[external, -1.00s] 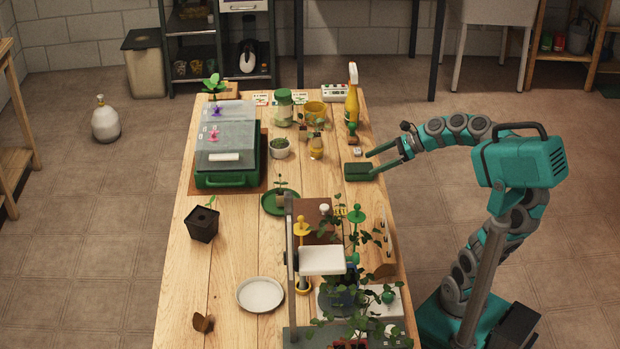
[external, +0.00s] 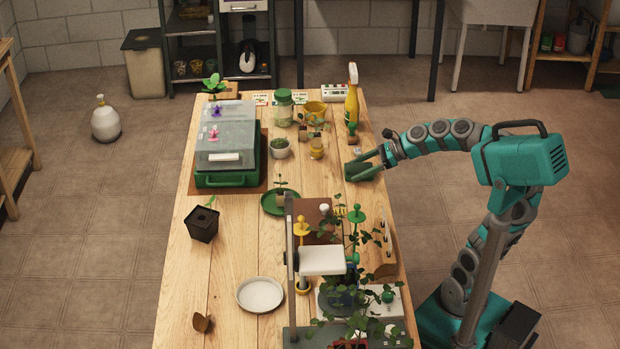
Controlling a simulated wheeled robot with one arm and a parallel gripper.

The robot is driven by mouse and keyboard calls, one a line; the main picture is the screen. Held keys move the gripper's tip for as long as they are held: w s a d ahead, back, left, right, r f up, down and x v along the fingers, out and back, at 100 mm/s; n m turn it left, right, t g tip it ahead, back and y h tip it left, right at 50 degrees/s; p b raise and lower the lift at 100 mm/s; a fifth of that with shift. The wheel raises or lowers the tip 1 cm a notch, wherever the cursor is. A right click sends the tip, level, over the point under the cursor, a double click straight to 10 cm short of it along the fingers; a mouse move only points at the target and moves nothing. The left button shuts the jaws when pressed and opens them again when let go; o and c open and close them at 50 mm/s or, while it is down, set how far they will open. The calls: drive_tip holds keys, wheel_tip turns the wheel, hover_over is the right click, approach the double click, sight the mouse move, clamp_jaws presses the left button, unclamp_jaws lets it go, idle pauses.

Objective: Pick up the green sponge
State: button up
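The green sponge (external: 356,175) is a dark green block lying on the right edge of the wooden table (external: 232,262), left of my arm. My gripper (external: 363,167) is right at it, with its teal fingers spread apart. The fingers reach over or beside the sponge and hide part of it. I cannot tell whether they touch it.
A yellow spray bottle (external: 352,106) and a small cactus-like item (external: 352,132) stand just behind the sponge. A wooden holder (external: 386,258) and leafy plants (external: 360,300) stand in front. A green-based propagator (external: 226,180) is across the table.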

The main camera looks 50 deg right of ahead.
drive_tip(key=c, duration=1)
drive_tip(key=shift+c, duration=0.2)
